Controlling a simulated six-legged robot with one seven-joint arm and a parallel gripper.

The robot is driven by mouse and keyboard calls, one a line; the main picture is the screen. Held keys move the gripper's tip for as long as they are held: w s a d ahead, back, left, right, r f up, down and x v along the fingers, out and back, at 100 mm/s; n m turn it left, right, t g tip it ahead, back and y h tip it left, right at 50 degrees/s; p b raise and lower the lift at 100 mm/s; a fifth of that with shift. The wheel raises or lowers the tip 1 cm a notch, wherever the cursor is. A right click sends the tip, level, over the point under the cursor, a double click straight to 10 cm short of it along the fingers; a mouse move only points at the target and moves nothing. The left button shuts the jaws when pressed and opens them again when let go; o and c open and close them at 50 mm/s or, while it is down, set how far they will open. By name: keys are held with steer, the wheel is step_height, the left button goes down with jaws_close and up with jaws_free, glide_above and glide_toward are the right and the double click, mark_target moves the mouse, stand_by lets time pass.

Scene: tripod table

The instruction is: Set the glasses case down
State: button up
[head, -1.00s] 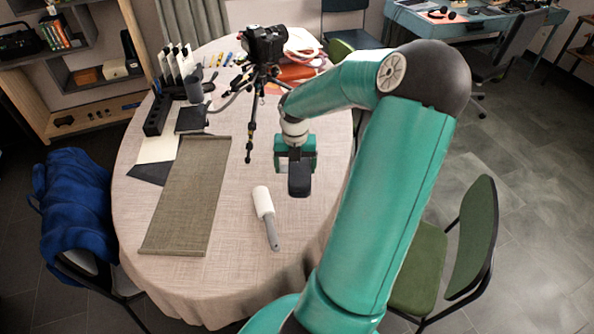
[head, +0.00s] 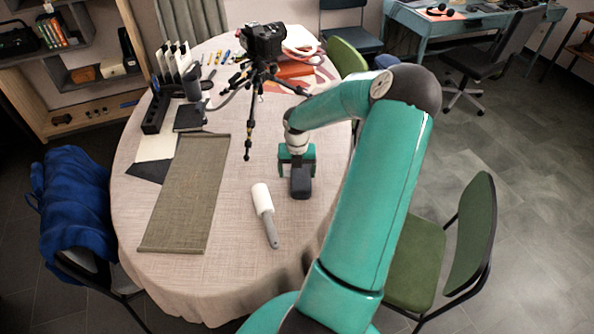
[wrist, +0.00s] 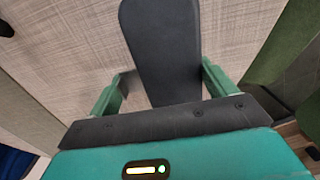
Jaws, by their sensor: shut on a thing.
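The glasses case (head: 300,183) is a dark grey, rounded oblong. It shows large in the wrist view (wrist: 165,45), between the two green fingers. My gripper (head: 298,166) is shut on it, with the case sticking out toward the near side, over the right part of the round table (head: 235,215). In the wrist view my gripper (wrist: 163,85) has a finger at each side of the case, with the tablecloth behind it. The case looks low over the cloth; I cannot tell whether it touches.
A lint roller (head: 264,213) lies just left and nearer. A tripod with a camera (head: 262,45) stands behind, one leg close to my gripper. A grey-green runner (head: 187,195) lies left. Green chair (head: 470,225) stands at right. Bare cloth surrounds the case.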

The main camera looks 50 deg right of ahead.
steer(key=shift+f, duration=0.1)
steer(key=o, duration=1)
step_height(320, 180, up, 12)
steer(key=w+a+r+m+h, duration=0.15)
steer(key=a+r+m, duration=0.45)
steer(key=a, duration=0.6)
steer(key=a+r+m+h, duration=0.2)
steer(key=a+r+m, duration=0.45)
steer(key=a, duration=0.55)
steer(key=s+a+r+m+t+y, duration=0.1)
steer(key=s+a+r+m+t, duration=0.1)
steer(key=s+a+m, duration=0.3)
steer(key=s+a+r+m+t+y, duration=0.2)
steer(key=s+a+r+m, duration=0.3)
steer(key=a+m, duration=0.3)
steer(key=a+t, duration=0.1)
steer(key=a, duration=0.2)
steer(key=shift+a+t, duration=0.3)
steer(key=shift+a, duration=0.05)
steer(key=shift+y, duration=0.25)
